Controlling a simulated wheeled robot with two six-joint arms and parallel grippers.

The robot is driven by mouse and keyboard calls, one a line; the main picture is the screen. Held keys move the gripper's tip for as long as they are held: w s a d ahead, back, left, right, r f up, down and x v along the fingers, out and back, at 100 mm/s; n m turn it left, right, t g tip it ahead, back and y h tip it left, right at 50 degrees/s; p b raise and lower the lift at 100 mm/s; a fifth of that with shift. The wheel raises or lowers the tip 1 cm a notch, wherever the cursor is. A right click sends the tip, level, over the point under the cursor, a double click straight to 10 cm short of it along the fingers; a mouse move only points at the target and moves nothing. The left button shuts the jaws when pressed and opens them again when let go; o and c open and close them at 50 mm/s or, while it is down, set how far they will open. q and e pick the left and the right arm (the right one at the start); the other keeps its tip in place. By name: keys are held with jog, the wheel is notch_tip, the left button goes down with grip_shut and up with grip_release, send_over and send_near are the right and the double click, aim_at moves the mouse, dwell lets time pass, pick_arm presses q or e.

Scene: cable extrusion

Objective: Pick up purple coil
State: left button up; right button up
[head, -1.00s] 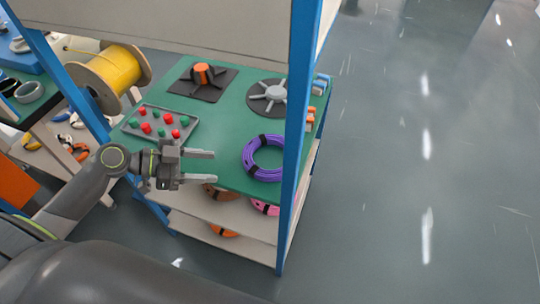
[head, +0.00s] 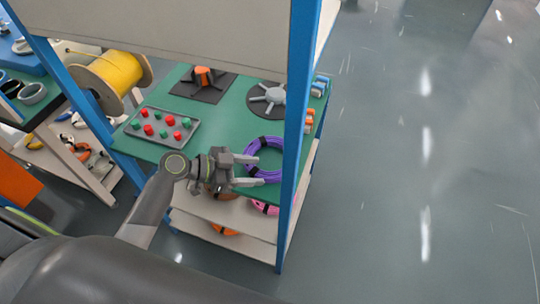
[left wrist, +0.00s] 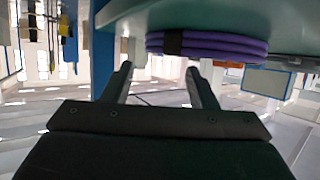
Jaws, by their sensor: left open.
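The purple coil (head: 265,172) lies flat on the green top of the shelf near its front right edge, with black ties around it. A blue post hides a little of its right side. My left gripper (head: 260,170) is open and empty, with its fingers pointing right at the coil's near left side. In the left wrist view the coil (left wrist: 207,46) shows edge-on above and beyond the two spread fingers (left wrist: 158,84), with one black tie facing me. The coil is not between the fingers as far as I can tell. My right gripper is out of view.
The blue post (head: 296,130) stands right beside the coil. A grey tray (head: 185,138) of red and green knobs lies left on the green top (head: 225,120). Pink (head: 262,207) and orange coils sit on lower shelves. The floor to the right is clear.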

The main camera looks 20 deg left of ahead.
aim_at(272, 175)
pick_arm(q)
jog(key=p+x, duration=0.1)
jog(key=x, duration=0.3)
jog(key=shift+s+d+f+p, duration=0.15)
jog(key=shift+d+f+p, duration=0.15)
jog(key=shift+d, duration=0.2)
jog(key=shift+d+f, duration=0.15)
jog(key=shift+d, duration=0.1)
grip_shut()
